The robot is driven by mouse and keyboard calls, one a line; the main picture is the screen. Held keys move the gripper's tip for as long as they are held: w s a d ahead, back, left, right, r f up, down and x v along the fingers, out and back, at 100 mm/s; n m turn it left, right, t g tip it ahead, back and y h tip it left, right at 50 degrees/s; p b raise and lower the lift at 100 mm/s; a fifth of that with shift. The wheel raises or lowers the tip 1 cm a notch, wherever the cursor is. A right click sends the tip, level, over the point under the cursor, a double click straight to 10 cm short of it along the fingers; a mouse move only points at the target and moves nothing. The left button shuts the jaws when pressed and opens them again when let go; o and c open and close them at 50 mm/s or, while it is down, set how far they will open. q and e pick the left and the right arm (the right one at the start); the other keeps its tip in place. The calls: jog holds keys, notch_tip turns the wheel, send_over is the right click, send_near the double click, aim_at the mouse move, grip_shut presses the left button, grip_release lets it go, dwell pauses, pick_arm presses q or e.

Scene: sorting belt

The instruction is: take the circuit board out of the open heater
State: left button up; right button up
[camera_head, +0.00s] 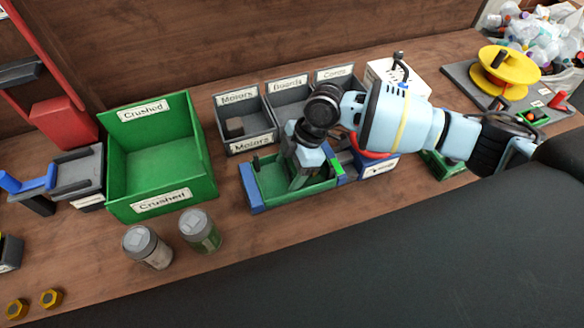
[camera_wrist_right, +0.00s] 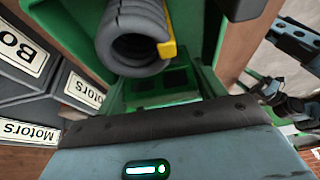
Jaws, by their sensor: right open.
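A low green tray with blue ends (camera_head: 256,192), which looks like the open heater, stands at the middle of the bench in the head view. My right gripper (camera_head: 301,181) reaches down into it from above, open. No circuit board is clear in the head view; the gripper covers part of the tray's inside. In the right wrist view, a green piece with dark squares (camera_wrist_right: 160,84) lies beyond the gripper body and may be the board. I cannot tell whether the fingers touch anything. My left gripper is out of view.
Grey bins labelled Motors (camera_head: 247,143), Boards and Cores stand behind the tray. A large green Crushed bin (camera_head: 160,160) and two jars (camera_head: 200,230) are to the left. A blue labelled box (camera_head: 378,172) stands close on the right. A dark surface (camera_head: 330,270) lies in front.

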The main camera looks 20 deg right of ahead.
aim_at(290, 167)
jog(key=shift+f, duration=0.1)
jog(key=c, duration=0.6)
jog(key=shift+r, duration=0.5)
jog(key=r, duration=0.2)
jog(key=shift+s+r, duration=0.35)
jog(key=shift+s, duration=0.05)
jog(key=s, duration=0.5)
jog(key=s+r, duration=0.1)
jog(key=s, duration=0.9)
jog(key=shift+s+d+r+p, duration=0.15)
jog(key=shift+d+p, duration=0.2)
